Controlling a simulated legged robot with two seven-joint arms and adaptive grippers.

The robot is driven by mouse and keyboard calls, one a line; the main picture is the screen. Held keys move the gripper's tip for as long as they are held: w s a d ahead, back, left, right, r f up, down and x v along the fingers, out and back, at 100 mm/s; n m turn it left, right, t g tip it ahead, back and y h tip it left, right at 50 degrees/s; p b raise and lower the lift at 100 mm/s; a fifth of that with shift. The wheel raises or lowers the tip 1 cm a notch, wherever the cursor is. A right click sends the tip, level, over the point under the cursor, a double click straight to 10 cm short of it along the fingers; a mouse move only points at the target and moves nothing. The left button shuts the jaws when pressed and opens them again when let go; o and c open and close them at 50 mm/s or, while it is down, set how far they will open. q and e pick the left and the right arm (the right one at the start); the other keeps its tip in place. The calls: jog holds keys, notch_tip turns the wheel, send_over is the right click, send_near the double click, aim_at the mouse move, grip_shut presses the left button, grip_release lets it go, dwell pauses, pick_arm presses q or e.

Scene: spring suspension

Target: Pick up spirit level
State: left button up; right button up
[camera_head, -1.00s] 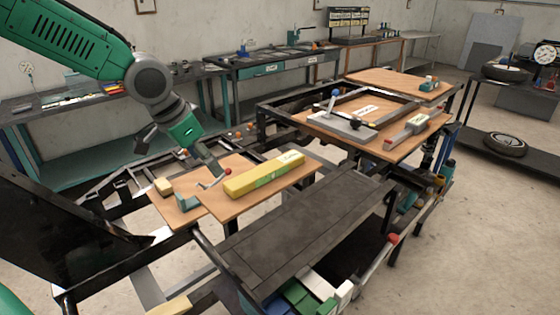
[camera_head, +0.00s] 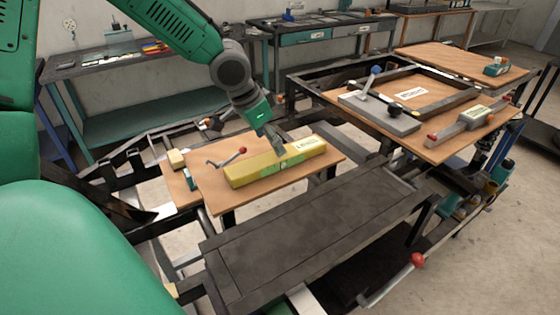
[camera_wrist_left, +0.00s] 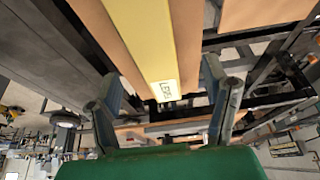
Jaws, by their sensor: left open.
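The spirit level (camera_head: 250,173) is a long yellow bar with a green patch and a white label. It lies flat on a wooden board in the middle of the head view. My left gripper (camera_head: 279,147) is at its far side in the head view, near the middle of its length, and partly overlaps it. In the left wrist view the level (camera_wrist_left: 148,40) runs between the two spread fingers of my left gripper (camera_wrist_left: 160,75), with a gap on each side. Whether a fingertip touches it, I cannot tell. My right gripper is not in view.
A red-knobbed crank handle (camera_head: 226,158) lies on the same wooden board (camera_head: 222,198), just left of the level. A dark flat bench (camera_head: 310,236) stands in front. Another board with a grey clamp (camera_head: 380,112) and a grey-red tool (camera_head: 460,126) is at the right.

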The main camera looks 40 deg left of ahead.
aim_at(278, 159)
pick_arm(q)
jog(key=x, duration=0.5)
jog(key=shift+s+d+f, duration=0.1)
jog(key=shift+d+f, duration=0.05)
jog(key=shift+w+f, duration=0.2)
jog(key=shift+f, duration=0.05)
jog(key=shift+s+d+r, duration=0.1)
jog(key=shift+s+r, duration=0.05)
jog(key=shift+c, duration=1.3)
jog(key=c, duration=1.2)
